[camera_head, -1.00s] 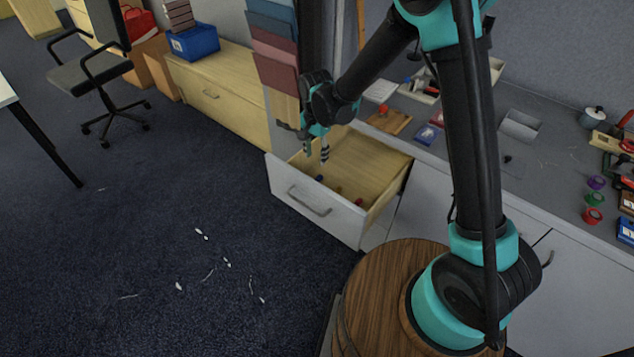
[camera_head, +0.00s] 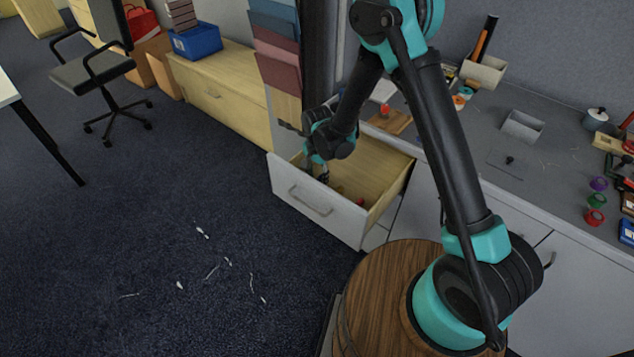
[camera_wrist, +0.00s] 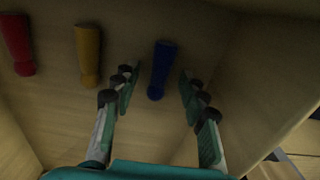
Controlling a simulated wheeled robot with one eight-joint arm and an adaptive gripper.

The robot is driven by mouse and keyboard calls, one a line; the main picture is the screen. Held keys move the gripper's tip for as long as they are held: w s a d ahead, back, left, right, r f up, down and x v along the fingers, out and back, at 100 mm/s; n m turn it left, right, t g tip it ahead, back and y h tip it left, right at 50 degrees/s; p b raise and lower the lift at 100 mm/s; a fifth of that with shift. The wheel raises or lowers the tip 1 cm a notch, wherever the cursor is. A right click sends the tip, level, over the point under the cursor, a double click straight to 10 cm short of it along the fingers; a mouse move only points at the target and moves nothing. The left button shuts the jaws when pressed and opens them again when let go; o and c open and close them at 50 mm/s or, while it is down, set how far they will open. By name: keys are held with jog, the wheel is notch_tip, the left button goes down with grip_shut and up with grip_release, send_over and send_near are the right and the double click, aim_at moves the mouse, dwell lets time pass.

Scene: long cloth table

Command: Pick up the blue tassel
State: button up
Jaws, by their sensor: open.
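The blue tassel (camera_wrist: 162,70) lies on the floor of the open drawer (camera_head: 385,172), near its right wall in the wrist view. My gripper (camera_wrist: 156,82) is open, with one finger on each side of the blue tassel and a gap to both. In the head view my gripper (camera_head: 322,174) reaches down inside the drawer, and its fingertips are partly hidden by the drawer front. The blue tassel cannot be made out in the head view.
A yellow tassel (camera_wrist: 88,55) and a red tassel (camera_wrist: 16,44) lie left of the blue one in the wrist view. The drawer walls stand close around my gripper. The grey worktop (camera_head: 480,125) with several items lies to the right.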

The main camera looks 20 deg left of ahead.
jog(key=shift+c, duration=0.2)
jog(key=c, duration=0.9)
jog(key=shift+c, duration=0.2)
